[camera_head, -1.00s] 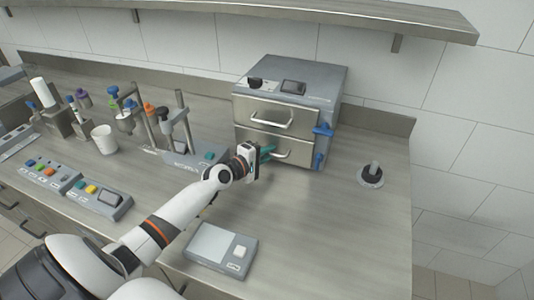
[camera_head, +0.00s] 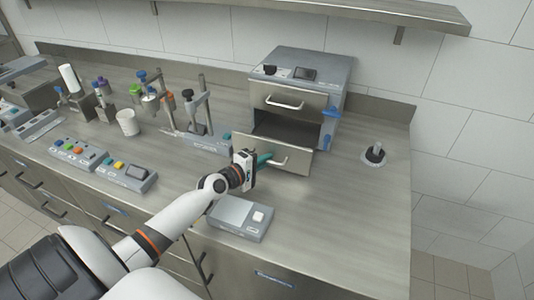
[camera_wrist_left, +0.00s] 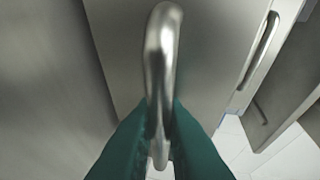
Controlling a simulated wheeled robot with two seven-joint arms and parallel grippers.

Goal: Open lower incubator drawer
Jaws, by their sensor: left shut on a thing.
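The grey incubator (camera_head: 305,66) stands at the back right of the counter. Its upper drawer (camera_head: 287,96) is closed, with a bar handle. Its lower drawer (camera_head: 291,161) is pulled out toward me, and a dark gap shows behind its front. My left gripper (camera_head: 265,161) is at the lower drawer's handle (camera_head: 280,163). In the left wrist view its teal fingers (camera_wrist_left: 158,140) are shut on the metal handle (camera_wrist_left: 161,50). My right gripper is not in view.
A grey box with a white pad (camera_head: 240,218) lies on the counter just in front of the open drawer. Blue latches (camera_head: 328,140) sit at the incubator's right side. A round black-topped stand (camera_head: 374,154) is farther right. A white cup (camera_head: 127,122) and button panels (camera_head: 78,153) are at left.

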